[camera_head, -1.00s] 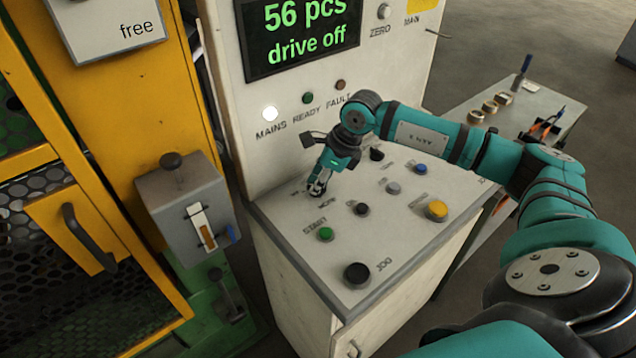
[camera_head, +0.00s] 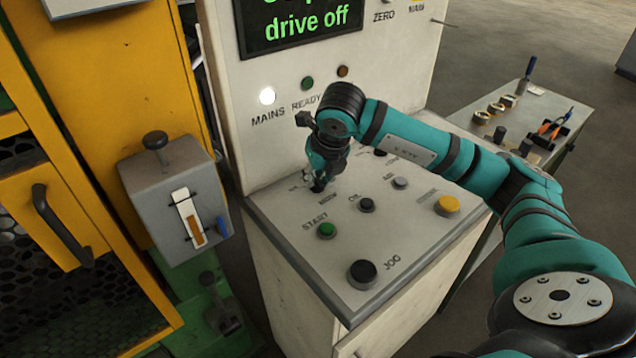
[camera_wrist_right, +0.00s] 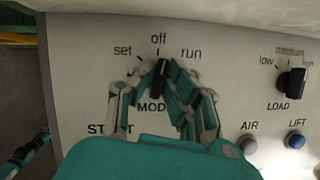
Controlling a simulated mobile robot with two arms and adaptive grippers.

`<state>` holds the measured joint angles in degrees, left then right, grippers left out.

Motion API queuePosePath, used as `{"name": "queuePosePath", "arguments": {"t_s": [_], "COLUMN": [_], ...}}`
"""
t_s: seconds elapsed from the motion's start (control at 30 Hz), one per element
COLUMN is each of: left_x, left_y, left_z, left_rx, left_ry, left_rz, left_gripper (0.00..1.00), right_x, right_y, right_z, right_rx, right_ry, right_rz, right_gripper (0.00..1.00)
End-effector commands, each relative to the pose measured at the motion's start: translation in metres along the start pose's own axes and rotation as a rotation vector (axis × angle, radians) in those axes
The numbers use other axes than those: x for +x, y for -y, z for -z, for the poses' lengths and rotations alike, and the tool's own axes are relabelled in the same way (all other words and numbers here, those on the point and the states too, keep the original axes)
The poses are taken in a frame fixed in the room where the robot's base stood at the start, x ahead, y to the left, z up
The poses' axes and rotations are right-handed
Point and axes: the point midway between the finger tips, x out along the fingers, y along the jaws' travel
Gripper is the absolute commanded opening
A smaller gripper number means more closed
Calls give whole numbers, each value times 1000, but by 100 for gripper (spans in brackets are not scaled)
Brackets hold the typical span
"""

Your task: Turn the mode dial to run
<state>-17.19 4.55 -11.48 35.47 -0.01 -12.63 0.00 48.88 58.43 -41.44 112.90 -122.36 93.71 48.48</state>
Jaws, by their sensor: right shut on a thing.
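The mode dial is a small black knob (camera_wrist_right: 161,76) on the panel, with the labels set, off and run around its top in the right wrist view. It points up, close to off. My right gripper (camera_wrist_right: 157,80) is shut on the dial, with a finger on each side of it. In the head view the right gripper (camera_head: 318,182) reaches down to the panel's back left corner, and its fingers mostly hide the dial.
The sloped panel (camera_head: 297,260) also carries a green start button (camera_head: 326,230), a black jog button (camera_head: 362,272), a yellow button (camera_head: 447,205) and a load dial (camera_wrist_right: 291,82). The upright display (camera_head: 306,22) reads "drive off". A lever box (camera_head: 172,195) stands to the left.

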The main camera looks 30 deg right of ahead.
Motion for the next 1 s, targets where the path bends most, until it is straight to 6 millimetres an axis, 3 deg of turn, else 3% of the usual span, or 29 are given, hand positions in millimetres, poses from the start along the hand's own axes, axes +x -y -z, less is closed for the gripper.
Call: {"name": "queuePosePath", "arguments": {"t_s": [0.5,1.0], "left_x": [24,28], "left_y": [-1,-1], "left_z": [-2,-2], "left_rx": [1,0], "left_ry": [-1,-2], "left_rz": [0,0], "left_gripper": [0,0], "right_x": [0,-1], "right_y": [-2,-2], "right_z": [-2,-2], "right_rx": [392,529], "right_ry": [3,2], "right_rz": [160,216], "right_gripper": [0,0]}}
